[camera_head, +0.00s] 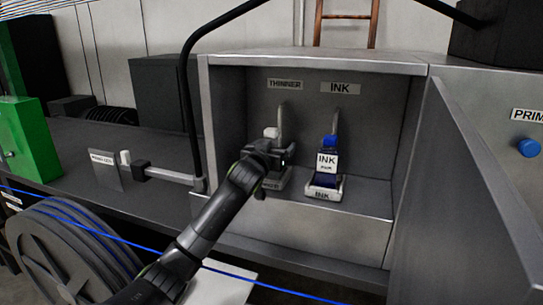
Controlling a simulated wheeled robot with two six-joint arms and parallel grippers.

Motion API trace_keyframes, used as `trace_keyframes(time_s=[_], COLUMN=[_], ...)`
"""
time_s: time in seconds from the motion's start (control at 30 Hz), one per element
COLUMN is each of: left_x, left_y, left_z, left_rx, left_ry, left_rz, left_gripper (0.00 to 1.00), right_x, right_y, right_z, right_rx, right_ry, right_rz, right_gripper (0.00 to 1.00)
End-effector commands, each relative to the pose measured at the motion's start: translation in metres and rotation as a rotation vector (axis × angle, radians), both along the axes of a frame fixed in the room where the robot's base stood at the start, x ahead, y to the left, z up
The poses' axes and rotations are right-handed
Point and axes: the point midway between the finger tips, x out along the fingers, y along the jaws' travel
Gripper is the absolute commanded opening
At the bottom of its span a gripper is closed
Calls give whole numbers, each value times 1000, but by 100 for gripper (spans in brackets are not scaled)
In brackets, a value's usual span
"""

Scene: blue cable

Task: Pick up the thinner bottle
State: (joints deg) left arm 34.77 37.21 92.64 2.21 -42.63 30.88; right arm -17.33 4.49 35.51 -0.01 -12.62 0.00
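The thinner bottle (271,132) stands in the left half of an open grey cabinet, under the THINNER label (285,85). Only its white cap shows clearly; its body is mostly hidden behind my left gripper (274,160). The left arm reaches up from the lower left into the cabinet. The gripper is right in front of the bottle. Its fingers are too small and dark to show whether they are open or touching the bottle. My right gripper is not in view.
The ink bottle (328,162) with a blue cap stands right of the gripper in a holder. The cabinet door (480,190) hangs open at the right. A blue cable (120,239) crosses the lower left, near a reel (65,250). A dark bent bar (187,110) stands left of the cabinet.

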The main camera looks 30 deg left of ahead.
Motion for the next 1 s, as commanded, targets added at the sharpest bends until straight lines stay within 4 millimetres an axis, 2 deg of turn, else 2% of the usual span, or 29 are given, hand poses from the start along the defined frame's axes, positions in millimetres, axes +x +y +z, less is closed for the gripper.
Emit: trace_keyframes(time_s=[0.03, 0.37, 0.67, 0.77, 1.0], left_x=[0, 0, 0, 0, 0], left_y=[0, 0, 0, 0, 0], left_z=[0, 0, 5, 19, 64], left_rx=[0, 0, 0, 2, 0], left_ry=[0, 0, -2, -6, -6], left_rz=[0, 0, 0, 1, 1], left_gripper=[77, 34, 34, 34, 34], right_x=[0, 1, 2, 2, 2], right_y=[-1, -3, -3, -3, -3], right_z=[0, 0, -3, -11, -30], right_rx=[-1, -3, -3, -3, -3], right_ry=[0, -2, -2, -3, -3], right_rz=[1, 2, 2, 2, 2], right_gripper=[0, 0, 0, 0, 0])
